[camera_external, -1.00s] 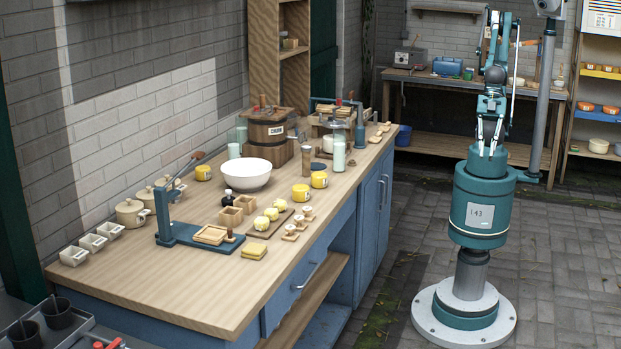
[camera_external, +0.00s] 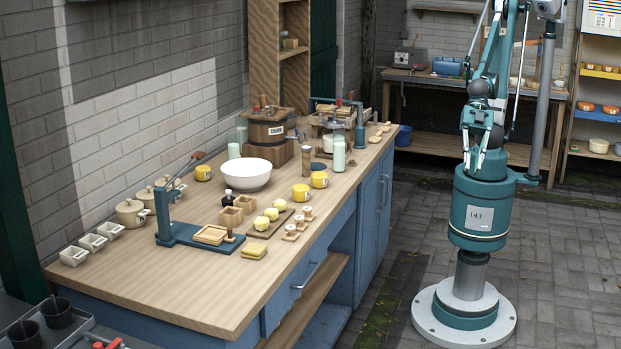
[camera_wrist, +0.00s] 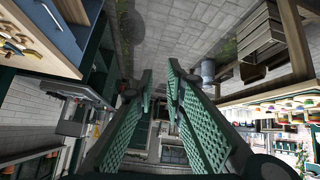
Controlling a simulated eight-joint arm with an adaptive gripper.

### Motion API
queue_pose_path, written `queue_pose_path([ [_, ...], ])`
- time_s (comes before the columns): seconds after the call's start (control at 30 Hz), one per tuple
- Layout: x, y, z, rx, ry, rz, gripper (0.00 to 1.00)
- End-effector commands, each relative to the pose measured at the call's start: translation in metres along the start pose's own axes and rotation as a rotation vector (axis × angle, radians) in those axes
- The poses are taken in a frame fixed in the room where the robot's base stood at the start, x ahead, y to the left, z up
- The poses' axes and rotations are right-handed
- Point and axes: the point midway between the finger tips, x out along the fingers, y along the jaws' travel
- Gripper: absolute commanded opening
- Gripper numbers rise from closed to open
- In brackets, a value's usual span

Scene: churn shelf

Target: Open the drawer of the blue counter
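The blue counter (camera_external: 340,229) has a wooden top and stands left of my arm in the external view. Its drawer (camera_external: 290,291) is in the front side near the close end, with a grey bar handle (camera_external: 306,276). The drawer front looks flush with the counter, so it appears shut. My gripper (camera_external: 476,165) points down in front of my teal base, to the right of the counter and well apart from the drawer. In the wrist view, my gripper's two green padded fingers (camera_wrist: 160,85) stand apart with nothing between them.
A white bowl (camera_external: 248,174), a wooden churn (camera_external: 268,133), yellow mugs (camera_external: 301,193) and a blue press (camera_external: 196,236) crowd the counter top. An open shelf (camera_external: 318,296) lies beside and below the drawer. The paved floor between counter and base is clear.

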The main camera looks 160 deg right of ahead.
Motion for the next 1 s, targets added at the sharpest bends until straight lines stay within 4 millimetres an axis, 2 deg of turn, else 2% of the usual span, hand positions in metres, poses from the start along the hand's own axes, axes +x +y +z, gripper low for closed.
queue_pose_path([
  [0.47, 0.069, 0.055, -0.034, -0.106, 0.091, 0.037, 0.13],
  [1.0, 0.146, 0.129, -0.049, -0.226, 0.180, 0.114, 0.13],
])
